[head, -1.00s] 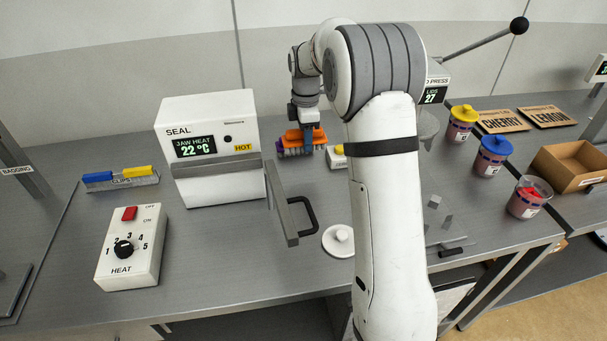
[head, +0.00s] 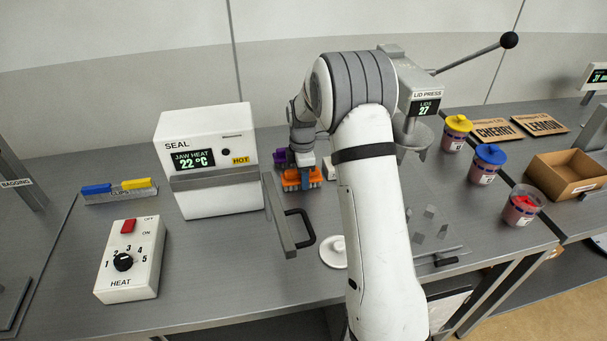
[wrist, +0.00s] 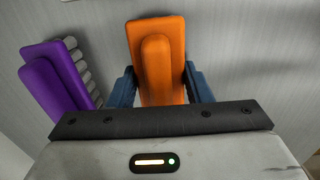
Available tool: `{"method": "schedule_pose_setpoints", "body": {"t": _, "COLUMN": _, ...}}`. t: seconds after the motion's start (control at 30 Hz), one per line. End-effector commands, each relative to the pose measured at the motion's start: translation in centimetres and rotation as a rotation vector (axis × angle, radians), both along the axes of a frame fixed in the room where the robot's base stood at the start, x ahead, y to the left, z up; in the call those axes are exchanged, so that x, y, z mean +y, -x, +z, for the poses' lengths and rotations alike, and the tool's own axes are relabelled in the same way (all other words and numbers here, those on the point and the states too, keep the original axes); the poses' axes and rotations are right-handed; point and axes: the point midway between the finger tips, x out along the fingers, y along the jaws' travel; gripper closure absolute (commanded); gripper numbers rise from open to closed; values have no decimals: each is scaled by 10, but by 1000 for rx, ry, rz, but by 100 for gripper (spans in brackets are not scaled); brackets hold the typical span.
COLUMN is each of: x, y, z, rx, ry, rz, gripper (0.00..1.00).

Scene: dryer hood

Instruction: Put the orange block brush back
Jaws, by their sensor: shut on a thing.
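The orange block brush (head: 302,180) is between the fingers of my gripper (head: 302,168), just right of the sealer. In the wrist view, the blue-grey fingers of my gripper (wrist: 161,86) press on both sides of the orange block brush (wrist: 158,62). A purple block brush (head: 279,156) stands behind and left of it. In the wrist view the purple block brush (wrist: 57,82) lies tilted at the left, with grey bristles showing. I cannot tell whether the orange brush touches the bench.
A white round lid (head: 333,252) lies near the front. The lid press (head: 413,100) stands to the right. A clips rack (head: 119,192) is at the left.

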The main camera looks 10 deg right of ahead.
Motion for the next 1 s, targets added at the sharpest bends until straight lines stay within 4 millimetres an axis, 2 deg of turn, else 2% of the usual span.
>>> {"method": "schedule_pose_setpoints", "body": {"t": 0.07, "x": 0, "y": 0, "z": -3, "rx": 0, "ry": 0, "rz": 0, "gripper": 76}}
{"method": "schedule_pose_setpoints", "body": {"t": 0.1, "x": 0, "y": 0, "z": -4, "rx": 0, "ry": 0, "rz": 0, "gripper": 54}}
{"method": "schedule_pose_setpoints", "body": {"t": 0.37, "x": 1, "y": 0, "z": -3, "rx": 0, "ry": 0, "rz": 1, "gripper": 33}}
{"method": "schedule_pose_setpoints", "body": {"t": 0.6, "x": 1, "y": 0, "z": -1, "rx": 0, "ry": 0, "rz": 1, "gripper": 33}}
{"method": "schedule_pose_setpoints", "body": {"t": 0.73, "x": 1, "y": -1, "z": 7, "rx": -3, "ry": 0, "rz": 2, "gripper": 33}}
{"method": "schedule_pose_setpoints", "body": {"t": 0.87, "x": 1, "y": -1, "z": 30, "rx": -5, "ry": 0, "rz": 2, "gripper": 33}}
{"method": "schedule_pose_setpoints", "body": {"t": 1.0, "x": 1, "y": -1, "z": 62, "rx": -6, "ry": 0, "rz": 2, "gripper": 33}}
